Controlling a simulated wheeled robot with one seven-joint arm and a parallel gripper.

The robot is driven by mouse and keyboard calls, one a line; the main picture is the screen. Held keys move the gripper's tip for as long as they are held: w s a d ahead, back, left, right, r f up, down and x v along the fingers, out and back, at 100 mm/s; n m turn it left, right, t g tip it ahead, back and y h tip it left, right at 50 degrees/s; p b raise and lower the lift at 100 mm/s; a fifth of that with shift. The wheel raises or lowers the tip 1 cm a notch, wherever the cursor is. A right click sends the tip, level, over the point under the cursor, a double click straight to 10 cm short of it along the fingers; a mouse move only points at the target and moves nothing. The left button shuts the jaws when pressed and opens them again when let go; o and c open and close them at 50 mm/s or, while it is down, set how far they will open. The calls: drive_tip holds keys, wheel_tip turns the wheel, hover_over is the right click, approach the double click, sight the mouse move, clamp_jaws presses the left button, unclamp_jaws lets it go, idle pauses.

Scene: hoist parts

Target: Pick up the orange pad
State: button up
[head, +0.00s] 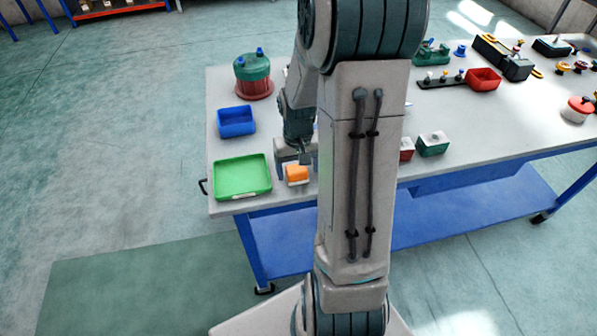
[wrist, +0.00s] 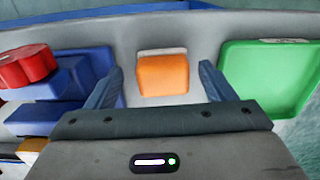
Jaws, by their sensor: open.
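The orange pad (head: 297,173) is a small block with a pale part along one edge. It lies on the table near the front edge, just right of the green tray. In the wrist view the pad (wrist: 162,75) shows between the two fingers, with a gap on each side. My gripper (head: 293,156) is open and empty, close to the pad in the head view. In the wrist view its fingertips (wrist: 161,72) stand left and right of the pad. I cannot tell its exact height above the table.
The green tray (head: 243,195) stands close left of the pad. It also shows in the wrist view (wrist: 232,75). A blue bin (head: 237,133) and a red-and-green pot (head: 253,90) stand behind. In the wrist view, a blue block (wrist: 72,80) with a red part sits near the left finger.

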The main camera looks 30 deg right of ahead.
sight(297, 172)
drive_tip(key=shift+d+f, duration=0.1)
drive_tip(key=shift+f, duration=0.5)
drive_tip(key=shift+s+a+r, duration=0.1)
drive_tip(key=shift+a, duration=0.15)
drive_tip(key=shift+s+a, duration=0.1)
drive_tip(key=c, duration=1.1)
drive_tip(key=shift+o, duration=0.2)
drive_tip(key=shift+r, duration=0.3)
wheel_tip(297, 172, up, 10)
drive_tip(key=shift+f, duration=0.2)
